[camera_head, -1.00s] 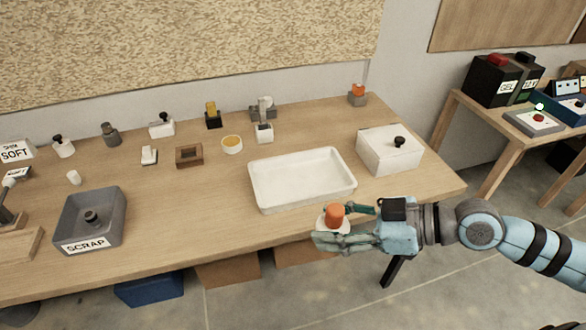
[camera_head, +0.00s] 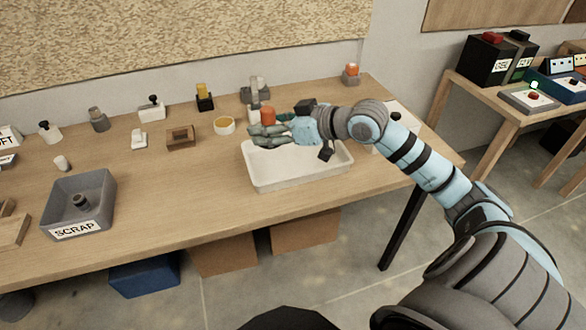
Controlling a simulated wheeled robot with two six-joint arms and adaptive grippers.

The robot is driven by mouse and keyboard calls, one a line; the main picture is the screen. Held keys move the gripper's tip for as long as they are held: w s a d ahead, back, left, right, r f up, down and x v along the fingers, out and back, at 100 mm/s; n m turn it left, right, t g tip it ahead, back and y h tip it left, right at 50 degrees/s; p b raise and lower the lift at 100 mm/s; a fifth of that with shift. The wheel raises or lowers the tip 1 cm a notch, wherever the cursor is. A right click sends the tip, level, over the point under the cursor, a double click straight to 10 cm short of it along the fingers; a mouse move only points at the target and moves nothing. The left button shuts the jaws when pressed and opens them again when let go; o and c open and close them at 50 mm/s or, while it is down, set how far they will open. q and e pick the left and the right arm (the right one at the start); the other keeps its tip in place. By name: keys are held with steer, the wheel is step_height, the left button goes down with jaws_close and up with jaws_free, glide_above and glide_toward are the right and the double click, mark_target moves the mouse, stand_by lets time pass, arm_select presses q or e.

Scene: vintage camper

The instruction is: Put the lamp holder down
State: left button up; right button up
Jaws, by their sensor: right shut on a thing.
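My right gripper (camera_head: 268,134) reaches in from the right over the back part of the white tray (camera_head: 300,183). It is shut on the lamp holder, a small piece whose orange top (camera_head: 268,115) sticks up above the fingers. The fingers hide its lower part, and I cannot tell whether it touches anything. The tray looks empty where it shows. My left gripper is not in view.
A white block (camera_head: 254,113) and a grey holder (camera_head: 252,92) stand close behind the gripper. A yellow-topped cup (camera_head: 224,126) and a wooden frame (camera_head: 181,138) are to the left. My arm partly covers a white box (camera_head: 402,112). Bare table lies between the tray and the scrap bin (camera_head: 80,205).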

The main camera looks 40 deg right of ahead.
mark_target(287, 164)
steer(key=w+d+r+m+t+h+b, duration=0.1)
steer(key=w+d+r+m+h+b, duration=0.15)
steer(key=w+d+m+h, duration=0.55)
steer(key=shift+n+y, duration=0.3)
steer(key=shift+n, duration=0.6)
steer(key=f+b, duration=0.1)
steer(key=f, duration=0.5)
steer(key=d+f+b, duration=0.1)
steer(key=f+b, duration=0.1)
steer(key=f, duration=0.5)
steer(key=s+f+b, duration=0.1)
steer(key=f+b, duration=0.1)
steer(key=f, duration=0.5)
steer(key=shift+d+f, duration=0.15)
steer(key=shift+d, duration=0.1)
steer(key=shift+f, duration=0.15)
steer(key=o, duration=1.3)
steer(key=shift+r, duration=0.2)
steer(key=p+v, duration=0.4)
steer(key=v, duration=0.8)
